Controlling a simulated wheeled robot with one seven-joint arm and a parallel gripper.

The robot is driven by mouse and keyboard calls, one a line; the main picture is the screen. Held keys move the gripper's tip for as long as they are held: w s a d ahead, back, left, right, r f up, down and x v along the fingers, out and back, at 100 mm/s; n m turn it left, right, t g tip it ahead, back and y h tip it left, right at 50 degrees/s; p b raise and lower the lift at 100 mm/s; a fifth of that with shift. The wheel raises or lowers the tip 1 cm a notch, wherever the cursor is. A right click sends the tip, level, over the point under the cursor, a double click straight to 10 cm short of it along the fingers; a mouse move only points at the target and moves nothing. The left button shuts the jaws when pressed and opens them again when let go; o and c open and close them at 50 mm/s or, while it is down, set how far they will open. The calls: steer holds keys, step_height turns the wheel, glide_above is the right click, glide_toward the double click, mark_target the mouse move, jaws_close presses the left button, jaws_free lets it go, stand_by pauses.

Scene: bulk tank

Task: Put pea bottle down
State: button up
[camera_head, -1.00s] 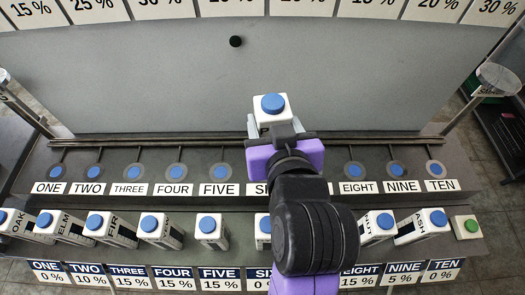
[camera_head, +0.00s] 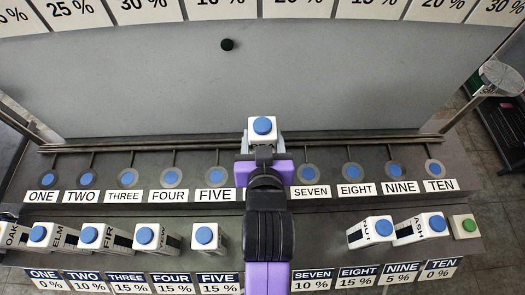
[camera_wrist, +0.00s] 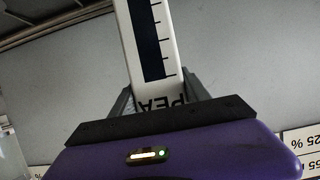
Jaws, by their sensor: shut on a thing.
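My gripper (camera_head: 263,150) is shut on the bottle, with a grey finger on each side in the wrist view (camera_wrist: 165,100). My arm hides the SIX label and the spot around it. The bottle's base is hidden, so I cannot tell whether it touches anything.
Round blue-centred spots line the shelf, including FIVE (camera_head: 216,174) and SEVEN (camera_head: 307,173). Several blue-capped bottles stand in the front row, such as one above the front FIVE label (camera_head: 204,236). A green button (camera_head: 469,226) is at the right. A rail runs along the back panel (camera_head: 350,80).

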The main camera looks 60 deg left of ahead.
steer(key=shift+f, duration=3.6)
steer(key=shift+f, duration=0.2)
steer(key=o, duration=1.4)
steer(key=shift+r, duration=0.1)
steer(key=shift+r, duration=0.15)
steer(key=v, duration=1.2)
steer(key=shift+b, duration=0.45)
steer(key=shift+s, duration=0.1)
